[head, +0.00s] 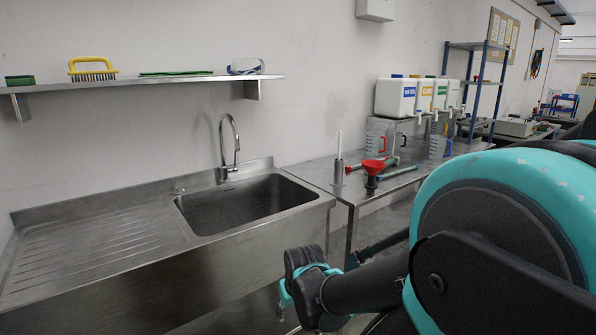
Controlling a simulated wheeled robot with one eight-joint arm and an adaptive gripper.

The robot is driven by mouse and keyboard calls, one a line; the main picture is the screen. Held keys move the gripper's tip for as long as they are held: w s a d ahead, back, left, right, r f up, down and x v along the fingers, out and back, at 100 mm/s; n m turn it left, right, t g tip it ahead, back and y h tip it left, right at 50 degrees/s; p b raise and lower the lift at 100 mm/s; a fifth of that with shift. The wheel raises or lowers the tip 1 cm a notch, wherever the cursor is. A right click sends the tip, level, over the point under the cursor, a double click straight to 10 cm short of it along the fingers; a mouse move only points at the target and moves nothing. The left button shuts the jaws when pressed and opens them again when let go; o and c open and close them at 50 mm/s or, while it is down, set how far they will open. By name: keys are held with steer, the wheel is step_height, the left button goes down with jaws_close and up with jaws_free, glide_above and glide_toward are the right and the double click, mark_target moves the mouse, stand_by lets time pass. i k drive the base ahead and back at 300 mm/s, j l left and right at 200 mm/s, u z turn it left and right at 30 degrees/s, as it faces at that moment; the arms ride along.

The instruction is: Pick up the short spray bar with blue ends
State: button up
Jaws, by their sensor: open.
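A short bar that looks grey with blue ends (399,171) lies on the steel table, right of the red funnel (374,166). It is small in the view, so its details are hard to make out. A second bar with red parts (391,161) lies just behind it and is partly hidden by the funnel. My gripper (286,298) is low in front of the sink, far from the bars and well below the tabletop. It is open, and its fingers are partly hidden by my wrist. I see nothing held in it.
The steel sink (250,208) with its tap (229,150) fills the left. A metal holder with a thin upright rod (338,165) stands left of the funnel. Measuring jugs (437,147) and labelled white canisters (396,97) stand behind. A wall shelf (150,82) holds brushes.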

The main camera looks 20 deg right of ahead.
mark_target(379, 178)
steer(key=i+l, duration=0.15)
steer(key=l, duration=0.25)
steer(key=i+l+z, duration=0.15)
steer(key=l, duration=0.2)
steer(key=i+l, duration=0.2)
steer(key=l, duration=0.15)
steer(key=l+z, duration=0.05)
